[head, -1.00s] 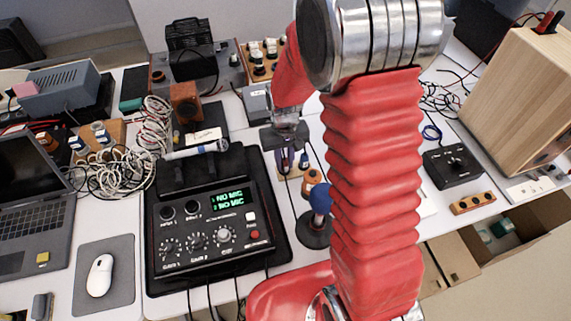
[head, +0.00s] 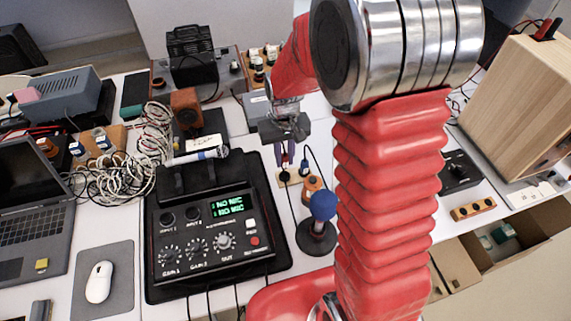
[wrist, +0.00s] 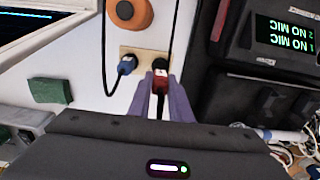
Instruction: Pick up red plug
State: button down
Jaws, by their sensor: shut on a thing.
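My gripper (head: 286,160) hangs just above a small wooden socket plate (head: 295,178) beside the black audio box. In the wrist view, its purple fingers (wrist: 161,92) are shut on the red plug (wrist: 159,82), which has a black cable. The plug's far end is at or close to a black round socket (wrist: 160,64) on the plate (wrist: 145,55); I cannot tell if it is seated. A blue plug (wrist: 126,65) stands in the plate beside it and also shows in the head view (head: 304,168). The fingers hide much of the red plug in the head view.
The audio box (head: 210,235) reads "NO MIC" and stands left of the gripper. A blue-topped microphone (head: 322,203) on a round base and an orange knob-like part (head: 312,184) are close by. A microphone (head: 200,156) and tangled white cables (head: 120,165) lie left.

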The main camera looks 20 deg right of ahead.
aim_at(284, 154)
jog(key=shift+r, duration=2.35)
jog(key=shift+w, duration=0.1)
jog(key=w+r, duration=0.1)
jog(key=w, duration=0.7)
jog(key=shift+d, duration=0.15)
